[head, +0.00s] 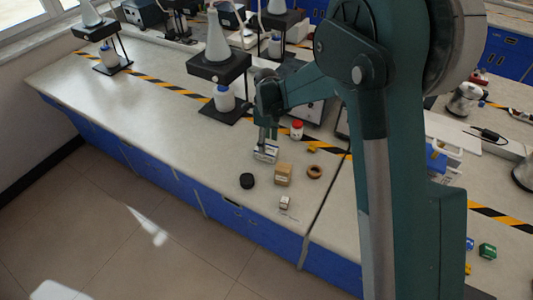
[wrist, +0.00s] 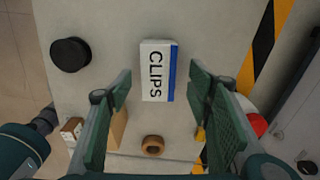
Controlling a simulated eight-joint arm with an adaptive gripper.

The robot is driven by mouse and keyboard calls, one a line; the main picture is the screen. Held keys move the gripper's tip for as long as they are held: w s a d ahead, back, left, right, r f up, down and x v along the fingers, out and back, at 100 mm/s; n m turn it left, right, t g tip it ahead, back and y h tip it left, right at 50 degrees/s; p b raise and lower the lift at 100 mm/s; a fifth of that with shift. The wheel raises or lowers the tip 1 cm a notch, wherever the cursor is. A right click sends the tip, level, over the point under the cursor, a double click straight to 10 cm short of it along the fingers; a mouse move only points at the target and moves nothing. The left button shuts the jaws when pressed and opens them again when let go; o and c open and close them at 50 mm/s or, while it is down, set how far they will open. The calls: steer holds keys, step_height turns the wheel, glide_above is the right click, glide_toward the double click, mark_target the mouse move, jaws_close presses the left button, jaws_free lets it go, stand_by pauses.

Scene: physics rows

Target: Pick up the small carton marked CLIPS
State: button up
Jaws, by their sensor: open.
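The small white carton (wrist: 153,72) marked CLIPS has a blue stripe along one side and lies on the bench top. In the head view the carton (head: 265,154) sits just under my gripper (head: 267,138). In the wrist view my gripper (wrist: 161,95) is open, with one green finger pad on each side and empty space between them. The carton shows ahead of and between the fingers. I cannot tell whether the fingers touch it.
Near the carton are a black round lid (head: 247,181), a brown box (head: 283,174), a brown ring (head: 315,171), a small white box (head: 285,202) and a red-capped jar (head: 297,130). A stand with a flask (head: 218,66) is behind.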

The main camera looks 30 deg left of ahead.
mark_target(267, 148)
steer(key=shift+f, duration=0.1)
steer(key=shift+s+f+b, duration=0.1)
steer(key=shift+f+b, duration=0.2)
steer(key=shift+f, duration=2.25)
steer(key=shift+c, duration=0.5)
steer(key=c, duration=0.9)
